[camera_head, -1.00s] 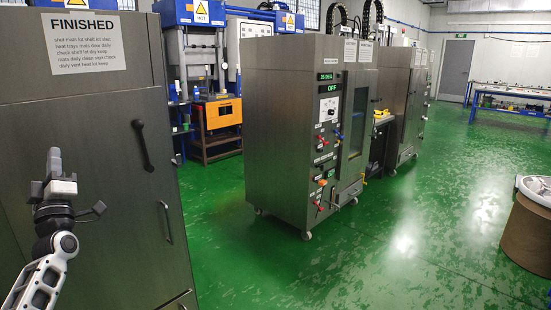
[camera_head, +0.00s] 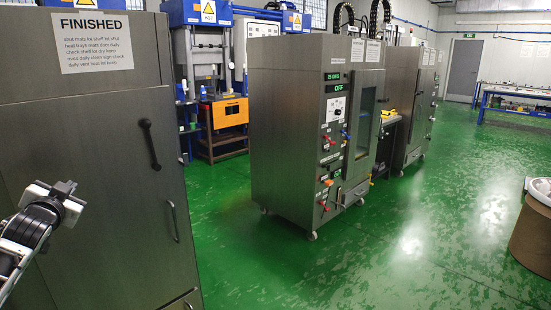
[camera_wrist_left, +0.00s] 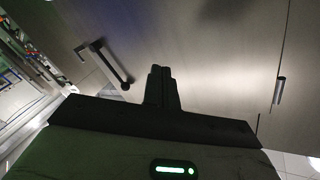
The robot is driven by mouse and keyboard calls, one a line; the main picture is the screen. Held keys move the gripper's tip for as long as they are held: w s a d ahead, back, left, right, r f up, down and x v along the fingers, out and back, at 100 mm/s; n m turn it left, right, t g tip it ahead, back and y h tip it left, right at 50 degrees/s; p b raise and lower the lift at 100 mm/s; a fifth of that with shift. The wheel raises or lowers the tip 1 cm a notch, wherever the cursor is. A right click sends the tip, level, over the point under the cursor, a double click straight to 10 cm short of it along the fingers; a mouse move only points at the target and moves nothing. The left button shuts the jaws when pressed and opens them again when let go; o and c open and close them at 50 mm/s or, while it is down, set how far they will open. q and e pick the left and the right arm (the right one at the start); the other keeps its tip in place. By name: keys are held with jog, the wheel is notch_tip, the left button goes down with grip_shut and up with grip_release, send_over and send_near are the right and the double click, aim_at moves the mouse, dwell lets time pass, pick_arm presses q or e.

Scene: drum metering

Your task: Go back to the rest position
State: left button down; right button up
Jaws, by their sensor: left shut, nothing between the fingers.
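My left gripper (camera_head: 66,188) is at the lower left of the head view, in front of the steel cabinet (camera_head: 95,120) marked FINISHED. In the left wrist view the fingers (camera_wrist_left: 160,72) are pressed together, with nothing between them. The cabinet's dark upper handle (camera_head: 150,145) is to the right of the gripper in the head view, apart from it. A handle also shows in the left wrist view (camera_wrist_left: 116,72), left of the fingers. My right gripper is in neither view.
A steel oven-like cabinet (camera_head: 287,125) on casters, its display reading OFF, stands in the middle. A brown drum (camera_head: 530,238) stands at the right edge. Blue presses (camera_head: 205,70) are behind. Green floor (camera_head: 420,245) is open between cabinet and drum.

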pick_arm(q)
jog(key=s+d+f+m+g+h, duration=0.1)
jog(key=s+d+f+h, duration=0.3)
jog(key=d+f, duration=0.6)
jog(key=s+d+f+m+g+h, duration=0.1)
jog(key=s+d+f+g+h, duration=0.1)
jog(key=s+d+f, duration=0.65)
jog(key=s+d+f+n+g+h, duration=0.1)
jog(key=s+d+f, duration=0.5)
jog(key=s, duration=0.5)
jog(key=s+d+f+n+g+h, duration=0.1)
jog(key=s+d+f+g+h, duration=0.1)
jog(key=s+d+f, duration=0.5)
jog(key=s+d, duration=0.3)
jog(key=d, duration=0.1)
jog(key=shift+s+d+f+n, duration=0.25)
jog(key=shift+s+d+n, duration=0.05)
jog(key=shift+s+n, duration=0.1)
